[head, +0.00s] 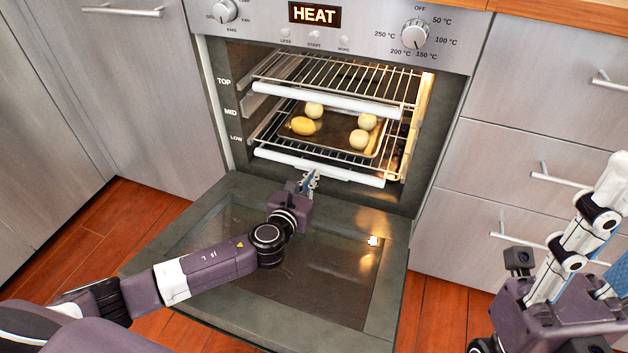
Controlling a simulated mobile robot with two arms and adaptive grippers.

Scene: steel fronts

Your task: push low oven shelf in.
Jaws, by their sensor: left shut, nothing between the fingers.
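The oven door (150,250) is folded down flat. The low shelf (275,137) is a wire rack with a white front bar (320,168), sitting in the lower part of the lit oven. A dark tray (335,140) with several round, pale yellow items rests on it. My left gripper (311,179) is shut and empty above the open door, just in front of and below the middle of the bar; I cannot tell whether it touches. My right gripper (612,225) is at the right edge, away from the oven and partly cut off; its opening is unclear.
A higher wire shelf (335,78) with a white front bar sits above the low one. The panel above has knobs and a display (314,14) reading HEAT. Steel drawers (540,140) with bar handles stand right, cabinet fronts (150,90) left.

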